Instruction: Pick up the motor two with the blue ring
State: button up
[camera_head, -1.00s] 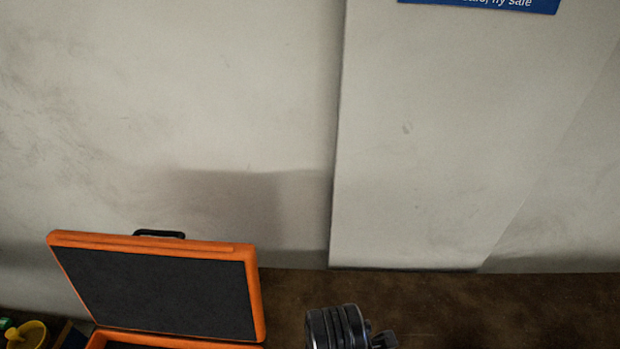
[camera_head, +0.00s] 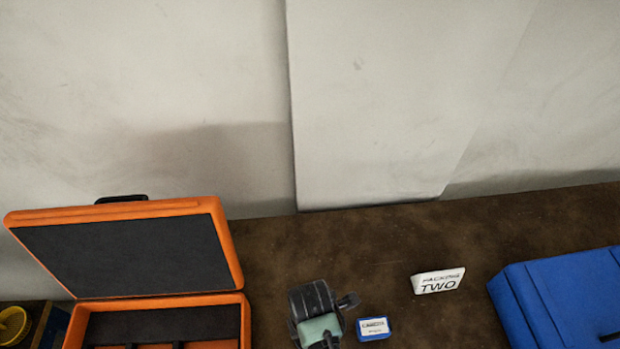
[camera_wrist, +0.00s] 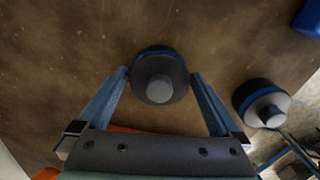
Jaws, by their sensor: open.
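A dark round motor with a blue ring (camera_wrist: 147,57) and a grey hub stands between the fingertips in the wrist view. My gripper (camera_wrist: 160,75) is open, with one finger on each side of this motor. I cannot tell whether the fingers touch it or how far down they reach. A second dark motor with a blue ring (camera_wrist: 243,112) and a grey hub stands apart, just right of the right finger. In the head view my dark wrist (camera_head: 312,300) shows at the bottom centre; the fingertips and both motors are not visible there.
An open orange case (camera_head: 243,262) stands left of my wrist. A small blue box with a white label (camera_head: 374,337) lies just right. The brown table (camera_head: 375,245) is clear behind.

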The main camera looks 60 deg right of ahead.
jog(key=shift+f, duration=0.25)
jog(key=shift+w+r, duration=0.1)
grip_shut()
